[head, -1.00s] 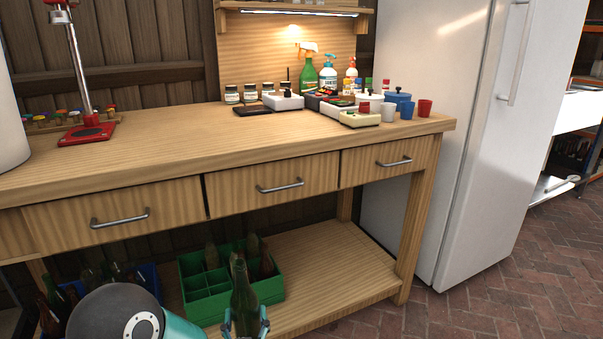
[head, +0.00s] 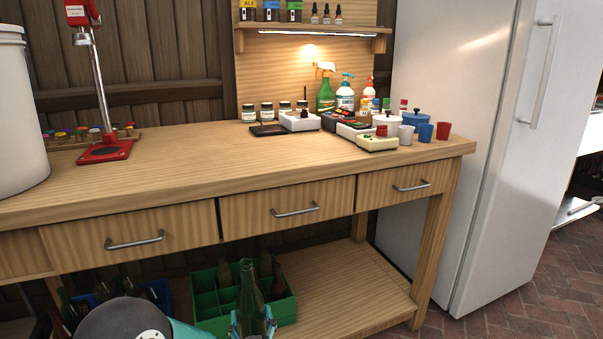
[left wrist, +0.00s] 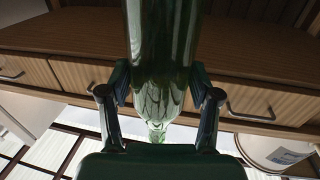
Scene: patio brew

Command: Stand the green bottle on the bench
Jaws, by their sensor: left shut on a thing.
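A green bottle (head: 250,299) stands upright in my left gripper (head: 253,326), low in front of the bench at the bottom of the head view. The left gripper is shut on it. In the left wrist view the same bottle (left wrist: 162,50) rises between the two fingers (left wrist: 160,100). The wooden bench (head: 200,175) has its top well above the gripper, with a wide bare stretch at the front and middle. The bottle's base is hidden in the head view. My right gripper is not in view.
A green crate (head: 208,305) with bottles sits on the lower shelf behind the held bottle. A red capping press (head: 104,150) and a white bucket (head: 18,120) stand at the bench's left. Jars, spray bottles and cups (head: 425,132) crowd the right back. A white fridge (head: 480,130) stands right.

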